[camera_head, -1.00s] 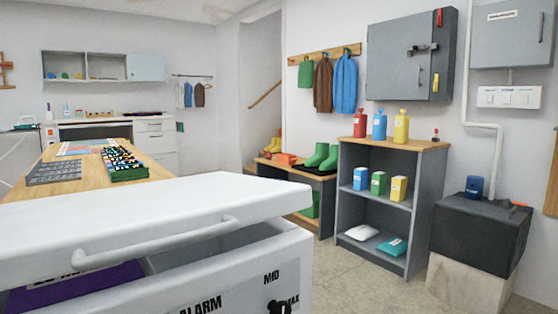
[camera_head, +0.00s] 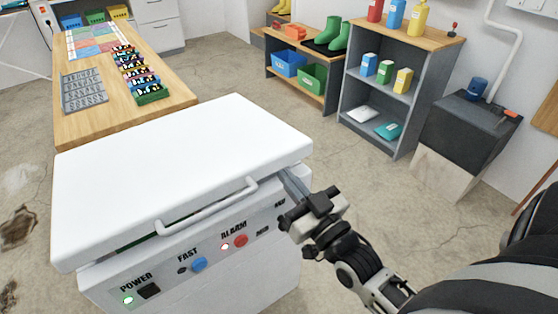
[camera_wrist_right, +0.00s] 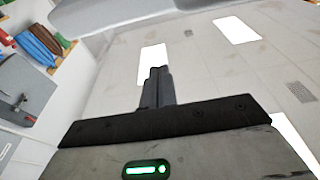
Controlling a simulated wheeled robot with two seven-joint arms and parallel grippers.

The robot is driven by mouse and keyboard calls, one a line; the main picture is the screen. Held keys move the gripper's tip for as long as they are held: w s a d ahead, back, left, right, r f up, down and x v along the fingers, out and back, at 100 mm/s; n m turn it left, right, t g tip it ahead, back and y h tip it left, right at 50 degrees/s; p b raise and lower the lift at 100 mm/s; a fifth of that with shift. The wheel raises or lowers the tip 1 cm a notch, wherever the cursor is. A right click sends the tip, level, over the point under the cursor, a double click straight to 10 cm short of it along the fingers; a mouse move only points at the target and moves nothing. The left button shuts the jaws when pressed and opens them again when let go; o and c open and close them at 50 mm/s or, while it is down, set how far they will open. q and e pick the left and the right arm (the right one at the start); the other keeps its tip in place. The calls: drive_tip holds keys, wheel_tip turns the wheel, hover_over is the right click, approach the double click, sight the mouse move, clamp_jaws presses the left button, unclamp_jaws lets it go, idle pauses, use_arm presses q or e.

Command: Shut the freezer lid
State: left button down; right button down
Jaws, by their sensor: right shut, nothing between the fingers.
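The white freezer (camera_head: 215,275) stands at lower left in the head view. Its white lid (camera_head: 180,165) lies over the top, not flush, with a dark gap under its front edge. The lid's handle (camera_head: 207,208) is a white bar along the front. My right gripper (camera_head: 291,182) is shut and empty, its fingers pointing up at the lid's front right corner; whether they touch it I cannot tell. In the wrist view the shut fingers (camera_wrist_right: 157,86) stand upright, with a pale surface, seemingly the lid (camera_wrist_right: 130,12), across the top. My left gripper is not in view.
A wooden table (camera_head: 160,75) with a grey tray (camera_head: 84,90) stands behind the freezer. A grey shelf (camera_head: 380,95) and a dark box (camera_head: 468,125) stand at the right. The floor (camera_head: 400,190) between them and the freezer is clear.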

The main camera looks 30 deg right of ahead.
wheel_tip(320, 180, up, 2)
hover_over(266, 166)
drive_tip(key=s+a, duration=0.1)
drive_tip(key=f, duration=0.2)
drive_tip(key=shift+s+f, duration=0.25)
drive_tip(key=shift+f, duration=0.15)
drive_tip(key=shift+s+f, duration=0.1)
drive_tip(key=shift+f, duration=0.6)
